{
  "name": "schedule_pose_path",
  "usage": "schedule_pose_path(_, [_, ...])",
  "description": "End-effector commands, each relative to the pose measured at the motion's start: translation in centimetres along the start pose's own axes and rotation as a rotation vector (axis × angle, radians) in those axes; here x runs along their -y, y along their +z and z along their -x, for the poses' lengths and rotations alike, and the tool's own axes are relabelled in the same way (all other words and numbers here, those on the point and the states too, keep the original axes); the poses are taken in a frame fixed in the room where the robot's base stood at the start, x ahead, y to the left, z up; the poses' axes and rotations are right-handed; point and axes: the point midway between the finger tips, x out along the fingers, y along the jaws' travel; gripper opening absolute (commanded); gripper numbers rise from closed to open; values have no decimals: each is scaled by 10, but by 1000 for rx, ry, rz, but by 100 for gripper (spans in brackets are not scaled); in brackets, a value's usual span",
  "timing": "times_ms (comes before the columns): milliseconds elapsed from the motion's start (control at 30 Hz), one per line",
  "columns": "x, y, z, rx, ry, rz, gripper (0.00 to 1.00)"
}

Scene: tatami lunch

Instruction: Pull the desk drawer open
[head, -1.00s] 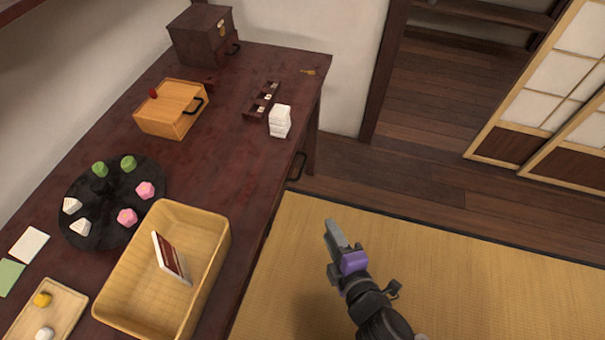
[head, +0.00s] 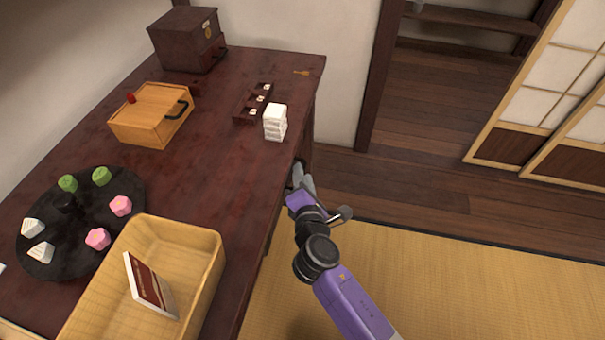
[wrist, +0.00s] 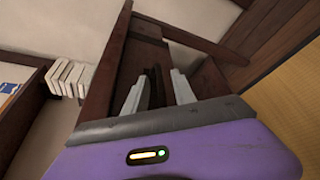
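The desk (head: 222,150) is dark reddish wood and runs along the wall in the head view. Its drawer handle is mostly hidden behind my gripper (head: 302,178), which is at the desk's right side, below the top's edge. In the wrist view, the two pale fingers of my gripper (wrist: 158,92) stand apart and point at the dark wood of the desk front (wrist: 145,52). A dark upright piece, seemingly the handle (wrist: 153,86), shows between the fingers. I cannot tell whether either finger touches it. No drawer gap is visible.
A woven basket (head: 205,265) holding a booklet, a black round tray (head: 45,205), a light wooden box (head: 150,113) and a dark chest (head: 180,42) are on the desk. Tatami lies clear to the right.

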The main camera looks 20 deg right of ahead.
Motion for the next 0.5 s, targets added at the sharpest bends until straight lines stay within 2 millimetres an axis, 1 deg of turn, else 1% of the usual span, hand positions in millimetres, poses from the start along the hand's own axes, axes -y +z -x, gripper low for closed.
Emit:
schedule_pose_path(33, [0,0,-6,0,1,0,32])
schedule_pose_path(200, [0,0,-17,0,0,0,32])
schedule_pose_path(467, [0,0,-18,-1,0,-1,32])
schedule_pose_path(500, [0,0,-18,-1,0,-1,28])
